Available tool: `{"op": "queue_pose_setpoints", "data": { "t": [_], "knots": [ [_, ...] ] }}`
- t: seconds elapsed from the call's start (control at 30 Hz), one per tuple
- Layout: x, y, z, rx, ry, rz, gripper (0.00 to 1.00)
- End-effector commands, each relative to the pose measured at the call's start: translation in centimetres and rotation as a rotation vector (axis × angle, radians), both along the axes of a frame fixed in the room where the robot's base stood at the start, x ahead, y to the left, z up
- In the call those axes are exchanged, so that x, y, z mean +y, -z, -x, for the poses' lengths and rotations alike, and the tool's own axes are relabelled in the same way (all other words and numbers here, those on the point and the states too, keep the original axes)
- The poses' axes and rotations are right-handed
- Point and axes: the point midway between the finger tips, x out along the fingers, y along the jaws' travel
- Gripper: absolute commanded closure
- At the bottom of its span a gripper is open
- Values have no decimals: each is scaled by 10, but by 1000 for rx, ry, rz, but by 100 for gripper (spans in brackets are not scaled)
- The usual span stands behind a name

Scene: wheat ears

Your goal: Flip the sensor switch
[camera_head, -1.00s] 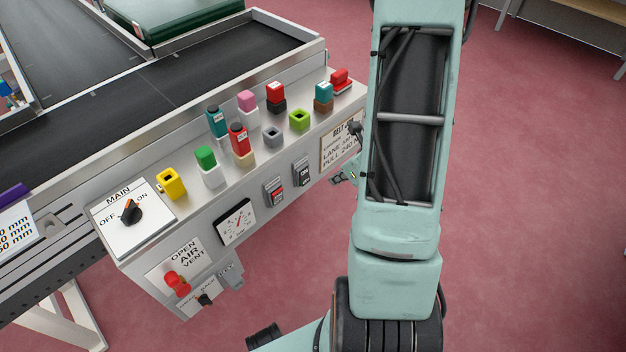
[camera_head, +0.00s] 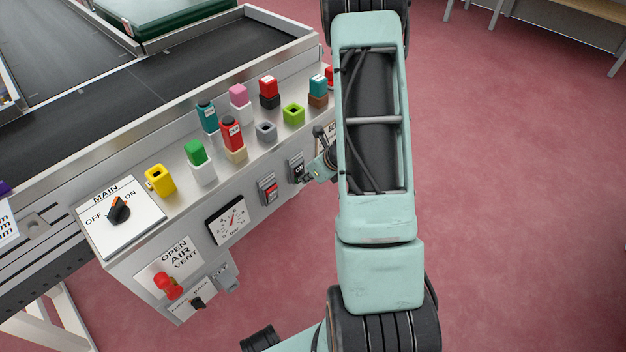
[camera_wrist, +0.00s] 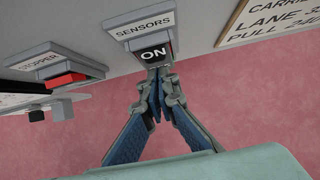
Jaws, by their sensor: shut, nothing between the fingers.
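The sensor switch (camera_wrist: 153,54) is a black rocker with "ON" showing, under a plate (camera_wrist: 143,25) marked "SENSORS" in the wrist view. It also shows on the front face of the control box in the head view (camera_head: 297,171). My gripper (camera_wrist: 156,72) is shut and empty, with its fingertips at the lower edge of the rocker. I cannot tell whether they touch it. In the head view my gripper (camera_head: 308,179) is just right of the switch and partly hidden by my arm.
Left of it is the red stopper switch (camera_wrist: 66,79). A pressure gauge (camera_head: 228,219) and a red air vent knob (camera_head: 168,285) are further left on the box. A sign (camera_wrist: 270,20) is on the right. Coloured blocks stand on the box top. Below is open floor.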

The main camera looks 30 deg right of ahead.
Motion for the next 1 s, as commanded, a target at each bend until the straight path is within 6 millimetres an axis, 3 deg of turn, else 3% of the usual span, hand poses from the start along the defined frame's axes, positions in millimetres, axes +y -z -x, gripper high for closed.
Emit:
{"op": "queue_pose_setpoints", "data": {
  "t": [0.5,1.0],
  "knots": [
    [2,10,-8,-3,-1,1,100],
    [3,-6,-7,-1,-1,0,100]
  ]
}}
